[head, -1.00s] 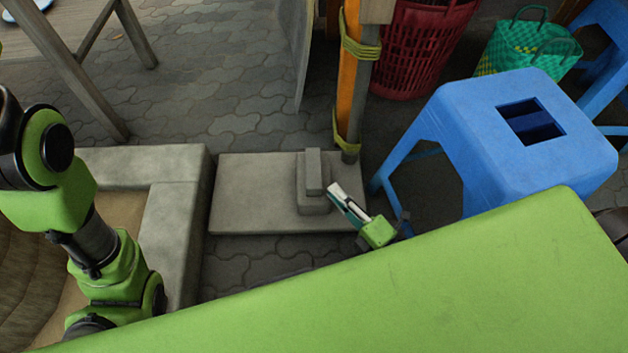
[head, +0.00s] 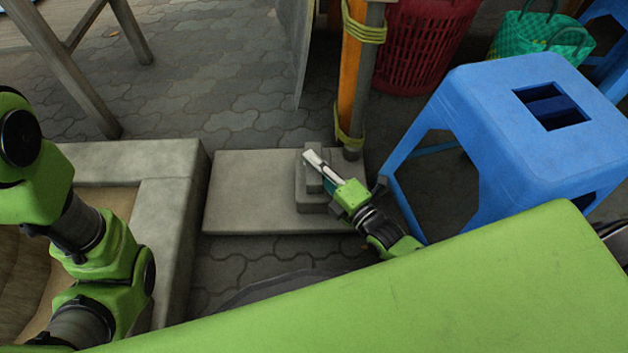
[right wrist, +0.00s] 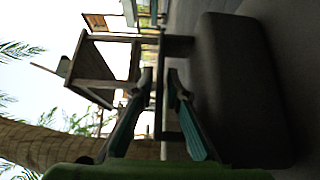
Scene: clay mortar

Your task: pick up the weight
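The weight (head: 310,201) is a grey stepped block with a narrower upright piece on top. It stands on a flat grey slab (head: 245,190) in the middle of the head view. My right gripper (head: 313,160) is at the weight's upper piece and partly hides it; contact cannot be told. In the right wrist view its two fingers (right wrist: 160,78) are apart with a gap between the tips. A dark block that looks like the weight (right wrist: 240,90) fills the right of that view. My left arm shows at the left of the head view, but its gripper does not.
An orange post (head: 350,80) with yellow ties stands just behind the weight. A blue stool (head: 530,130) is at the right, with a red basket (head: 425,45) behind. A stone kerb (head: 175,220) lies left of the slab.

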